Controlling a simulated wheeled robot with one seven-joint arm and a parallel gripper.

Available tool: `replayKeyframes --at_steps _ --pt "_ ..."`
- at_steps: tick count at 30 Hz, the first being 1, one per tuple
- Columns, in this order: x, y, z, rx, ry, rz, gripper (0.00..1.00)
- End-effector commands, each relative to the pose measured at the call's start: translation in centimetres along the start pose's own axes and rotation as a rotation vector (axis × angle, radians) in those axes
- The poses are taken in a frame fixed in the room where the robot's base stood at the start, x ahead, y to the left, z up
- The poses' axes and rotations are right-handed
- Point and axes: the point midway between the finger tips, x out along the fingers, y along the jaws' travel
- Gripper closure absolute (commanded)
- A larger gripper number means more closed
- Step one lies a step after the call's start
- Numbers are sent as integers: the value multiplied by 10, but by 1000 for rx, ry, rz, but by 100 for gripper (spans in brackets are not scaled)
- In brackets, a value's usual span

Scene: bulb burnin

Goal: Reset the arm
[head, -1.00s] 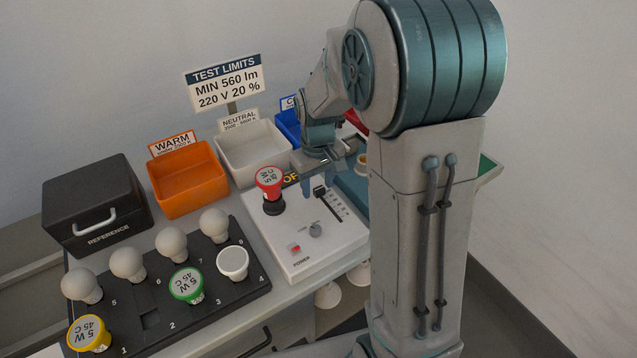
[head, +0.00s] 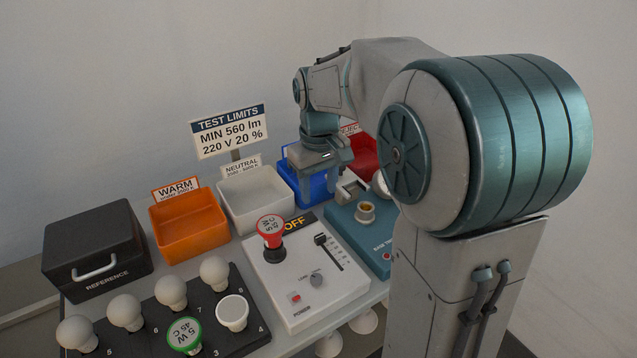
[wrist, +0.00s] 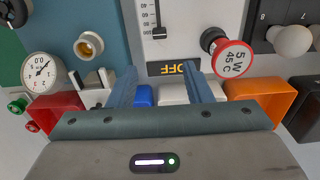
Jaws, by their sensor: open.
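My gripper (head: 326,172) is raised above the bench, near the blue bin (head: 309,190) in the head view. In the wrist view my gripper (wrist: 160,82) shows two blue fingers spread apart, with nothing between them. A bulb with a red-rimmed base (head: 270,230) stands in the socket of the white control panel (head: 330,285), whose display reads OFF. It also shows in the wrist view (wrist: 232,60). The teal unit (head: 345,217) to the right has an empty brass-coloured socket (head: 366,210).
An orange WARM bin (head: 190,245), a white NEUTRAL bin (head: 262,215) and a red bin (head: 362,158) line the back. A black rack (head: 215,325) holds several bulbs at the front left. A black REFERENCE box (head: 95,250) stands far left. A gauge (wrist: 40,70) shows in the wrist view.

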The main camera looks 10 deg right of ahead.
Motion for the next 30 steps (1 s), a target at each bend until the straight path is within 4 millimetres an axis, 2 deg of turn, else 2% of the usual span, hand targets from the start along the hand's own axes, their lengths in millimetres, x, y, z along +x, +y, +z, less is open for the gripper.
replayKeyframes --at_steps 18,23,30 --pt "-4 0 1 1 1 0 55" --pt "-16 -8 36 63 48 12 55" --pt "-21 -26 108 199 147 30 55"
